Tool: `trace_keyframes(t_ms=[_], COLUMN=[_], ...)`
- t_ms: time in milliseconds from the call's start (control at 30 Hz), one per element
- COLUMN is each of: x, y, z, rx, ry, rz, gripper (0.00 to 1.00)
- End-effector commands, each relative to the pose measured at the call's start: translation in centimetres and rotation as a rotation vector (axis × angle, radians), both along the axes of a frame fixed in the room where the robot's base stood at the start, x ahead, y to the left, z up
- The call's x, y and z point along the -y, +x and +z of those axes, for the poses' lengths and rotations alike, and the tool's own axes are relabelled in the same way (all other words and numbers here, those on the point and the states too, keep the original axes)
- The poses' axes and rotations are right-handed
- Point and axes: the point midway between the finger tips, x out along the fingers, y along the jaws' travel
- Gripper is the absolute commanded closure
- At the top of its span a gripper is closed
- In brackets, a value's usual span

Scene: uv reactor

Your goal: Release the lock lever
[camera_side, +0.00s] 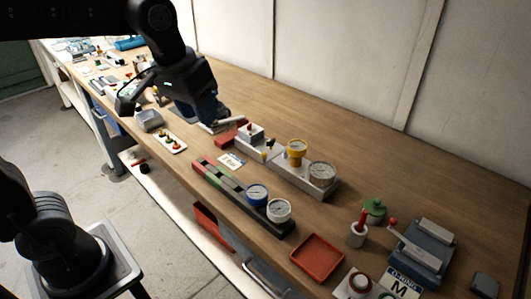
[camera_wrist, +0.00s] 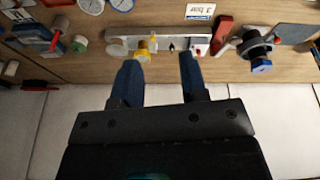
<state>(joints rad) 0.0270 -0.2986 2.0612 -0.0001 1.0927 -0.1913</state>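My gripper (camera_wrist: 160,63) is open and empty in the wrist view, its two dark blue fingers apart. In the side view my gripper (camera_side: 214,119) hangs over the bench at upper middle, hiding part of a grey device there. The wrist view shows this grey round device (camera_wrist: 257,46) with a blue knob and a small red part, right of the fingers. A red-tipped lever (camera_side: 393,222) stands at the blue-grey box (camera_side: 424,245) at lower right. I cannot tell which part is the lock lever.
A grey block with a yellow valve (camera_side: 296,150) and a gauge (camera_side: 321,174) lies mid-bench. A dark strip with two gauges (camera_side: 257,194) lies in front of it. A red block (camera_side: 231,134) and a red tray (camera_side: 317,258) are nearby. The back right is clear.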

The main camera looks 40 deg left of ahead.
Motion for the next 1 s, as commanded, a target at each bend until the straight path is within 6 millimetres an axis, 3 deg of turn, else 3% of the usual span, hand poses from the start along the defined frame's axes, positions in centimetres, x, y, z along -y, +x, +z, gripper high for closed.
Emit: trace_keyframes(t_ms=[33,200,400,533,767,1000], x=[0.2,1.0,1.8,2.1,2.1,2.1], y=[2.0,8.0,12.9,14.3,14.6,14.5], z=[0.0,-0.6,-2.4,-3.2,-4.9,-9.6], rx=[-0.040,-0.155,-0.252,-0.281,-0.290,-0.290], ry=[-0.006,-0.022,-0.026,-0.025,-0.024,-0.024], rz=[0.023,0.113,0.196,0.222,0.228,0.228], gripper=[0.60,0.60,0.60,0.60,0.60,0.60])
